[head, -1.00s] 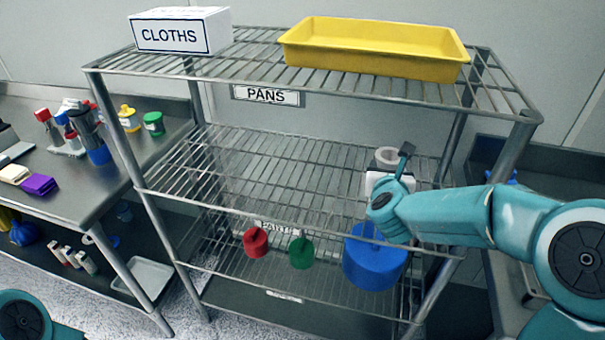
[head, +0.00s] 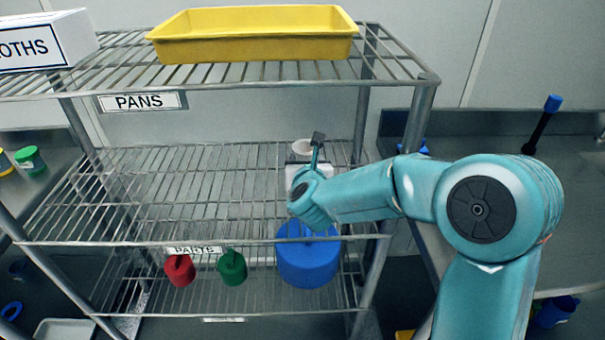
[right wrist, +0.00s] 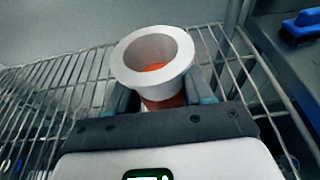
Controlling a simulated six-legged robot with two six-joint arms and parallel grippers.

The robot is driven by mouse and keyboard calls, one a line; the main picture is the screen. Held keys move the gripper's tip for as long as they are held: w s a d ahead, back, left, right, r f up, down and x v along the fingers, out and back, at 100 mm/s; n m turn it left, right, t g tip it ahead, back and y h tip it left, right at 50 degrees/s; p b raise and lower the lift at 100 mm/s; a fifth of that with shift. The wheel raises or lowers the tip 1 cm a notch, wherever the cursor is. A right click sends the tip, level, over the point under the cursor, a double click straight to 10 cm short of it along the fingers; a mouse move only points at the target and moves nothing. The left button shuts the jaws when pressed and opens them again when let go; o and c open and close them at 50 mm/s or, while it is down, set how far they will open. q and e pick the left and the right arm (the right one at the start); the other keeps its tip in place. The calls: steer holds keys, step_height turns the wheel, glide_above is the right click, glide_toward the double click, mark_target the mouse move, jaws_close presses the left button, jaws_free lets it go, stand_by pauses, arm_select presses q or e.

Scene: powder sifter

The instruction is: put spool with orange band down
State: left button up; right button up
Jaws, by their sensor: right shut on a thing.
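The spool (right wrist: 177,46) is white with a flared rim, and its orange band shows below the rim in the right wrist view. My right gripper (right wrist: 165,98) is shut on it, with a finger on each side. In the head view the spool's pale top (head: 303,146) shows just beyond my right gripper (head: 306,165), at the right part of the middle wire shelf (head: 190,190). The spool looks upright over the shelf wires. I cannot tell whether its base touches them. My left gripper is not in view.
The middle shelf is clear to the left. A yellow tray (head: 255,45) and a cloths box (head: 45,42) sit on the top shelf. Red (head: 180,270), green (head: 232,267) and blue (head: 308,262) items are on the lower shelf. Shelf posts (head: 418,125) stand close to my right arm.

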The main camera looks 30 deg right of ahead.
step_height(320, 180, down, 3)
steer(key=shift+s+a+r, duration=0.1)
steer(key=shift+s+r, duration=0.05)
steer(key=shift+f, duration=0.35)
steer(key=shift+r, duration=0.1)
steer(key=shift+b, duration=0.3)
steer(key=o, duration=1.2)
